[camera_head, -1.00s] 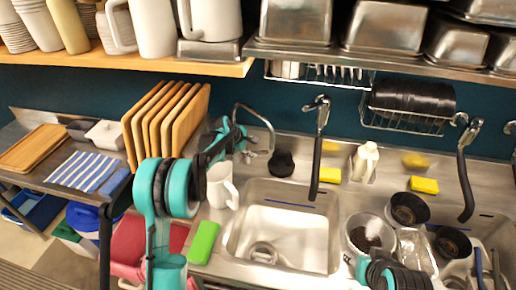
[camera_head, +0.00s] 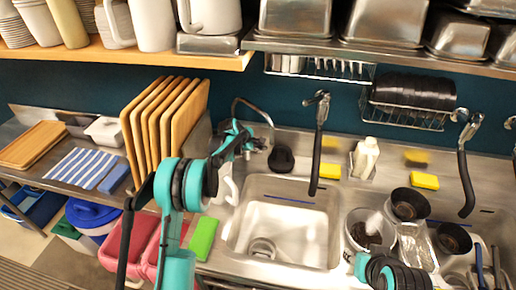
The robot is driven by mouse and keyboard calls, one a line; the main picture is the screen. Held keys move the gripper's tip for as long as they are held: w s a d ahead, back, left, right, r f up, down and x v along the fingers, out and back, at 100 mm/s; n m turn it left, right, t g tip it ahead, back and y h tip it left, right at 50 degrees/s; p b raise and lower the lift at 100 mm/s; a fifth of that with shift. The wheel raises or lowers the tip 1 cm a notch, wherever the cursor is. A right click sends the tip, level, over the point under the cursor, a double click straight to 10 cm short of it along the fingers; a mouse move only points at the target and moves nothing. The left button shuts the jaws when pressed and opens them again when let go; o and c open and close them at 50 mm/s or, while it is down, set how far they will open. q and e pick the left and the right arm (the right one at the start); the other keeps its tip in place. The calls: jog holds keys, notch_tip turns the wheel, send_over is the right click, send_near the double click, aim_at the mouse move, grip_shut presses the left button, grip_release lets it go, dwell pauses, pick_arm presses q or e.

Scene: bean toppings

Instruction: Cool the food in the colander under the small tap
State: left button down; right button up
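The small tap (camera_head: 254,104) is a thin curved spout behind the left end of the sink (camera_head: 240,222). My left gripper (camera_head: 246,139) is right beside its base; it is small and dark here, so I cannot tell if it touches the tap or how far its fingers are apart. A round metal container (camera_head: 351,237) with dark food (camera_head: 368,236) in it, which looks like the colander, stands right of the basin. No water stream shows under the small tap. My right arm shows at the bottom edge, but its gripper cannot be made out.
A white mug (camera_head: 219,188) is partly hidden behind my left arm. A green sponge (camera_head: 203,238) lies left of the basin. Larger hose taps (camera_head: 318,140) hang over the sink. Upright wooden boards (camera_head: 150,125) stand left of my arm. Dark cups (camera_head: 410,204) crowd the right side.

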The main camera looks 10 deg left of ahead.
pick_arm(q)
jog(key=shift+s+a+m+g+h, duration=0.2)
jog(key=shift+s+m+g+h, duration=0.25)
jog(key=shift+m, duration=0.5)
jog(key=shift+s+a+m+g+h, duration=0.2)
jog(key=shift+s+m+g+h, duration=0.25)
jog(key=shift+m, duration=0.45)
jog(key=shift+s+a+m+g+h, duration=0.25)
jog(key=shift+s+m+h, duration=0.2)
jog(key=shift+m, duration=0.5)
jog(key=c, duration=1.4)
grip_release()
jog(key=shift+c, duration=0.2)
notch_tip(320, 180, up, 10)
